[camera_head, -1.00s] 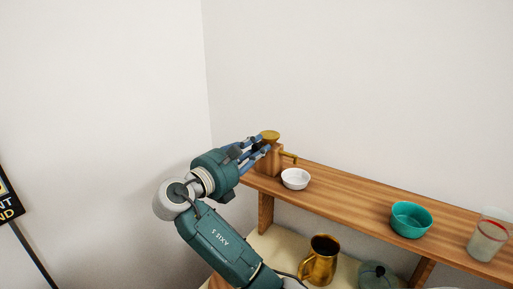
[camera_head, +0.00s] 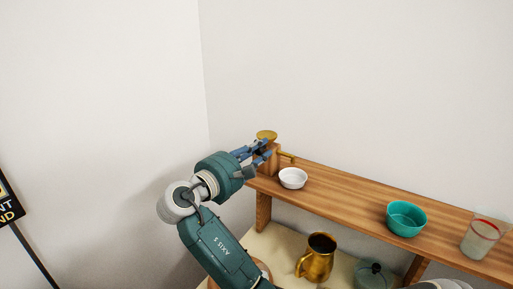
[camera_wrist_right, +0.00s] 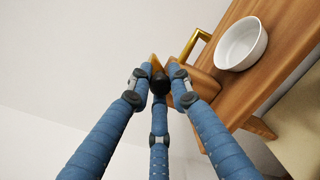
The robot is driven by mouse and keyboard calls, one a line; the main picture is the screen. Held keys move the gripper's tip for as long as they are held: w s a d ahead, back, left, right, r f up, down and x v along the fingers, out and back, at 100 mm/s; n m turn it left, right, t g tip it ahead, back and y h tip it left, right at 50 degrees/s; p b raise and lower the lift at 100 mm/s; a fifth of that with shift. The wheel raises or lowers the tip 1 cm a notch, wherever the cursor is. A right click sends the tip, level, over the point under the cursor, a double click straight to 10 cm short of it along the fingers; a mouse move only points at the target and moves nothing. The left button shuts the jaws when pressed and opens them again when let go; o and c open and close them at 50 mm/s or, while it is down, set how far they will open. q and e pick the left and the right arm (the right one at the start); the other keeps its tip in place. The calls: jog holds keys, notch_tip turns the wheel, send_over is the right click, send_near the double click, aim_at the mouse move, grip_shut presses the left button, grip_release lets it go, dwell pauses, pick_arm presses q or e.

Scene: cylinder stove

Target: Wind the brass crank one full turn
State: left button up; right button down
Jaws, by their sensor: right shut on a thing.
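A wooden box-like mill (camera_head: 267,163) with a brass top (camera_head: 266,135) stands at the left end of the shelf. A bent brass rod (camera_head: 287,155) sticks out of its right side; it also shows in the right wrist view (camera_wrist_right: 196,41). My right gripper (camera_head: 262,154) is at the mill's near left face. In the right wrist view its three blue fingers (camera_wrist_right: 160,78) are closed around a dark round knob (camera_wrist_right: 159,85). The fingers hide the crank arm behind the knob. My left gripper is not in view.
A white bowl (camera_head: 293,178) stands close to the mill on the wooden shelf (camera_head: 345,187). Below are a brass jug (camera_head: 317,258) and a dark teal lidded pot (camera_head: 372,274). The shelf's middle is clear.

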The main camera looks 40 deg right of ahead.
jog(key=shift+s+d+f+m, duration=0.1)
jog(key=shift+s+f+m, duration=0.25)
jog(key=shift+m, duration=0.55)
jog(key=c, duration=1.6)
grip_release()
jog(key=shift+r, duration=0.1)
jog(key=v, duration=1.2)
jog(key=shift+c, duration=0.2)
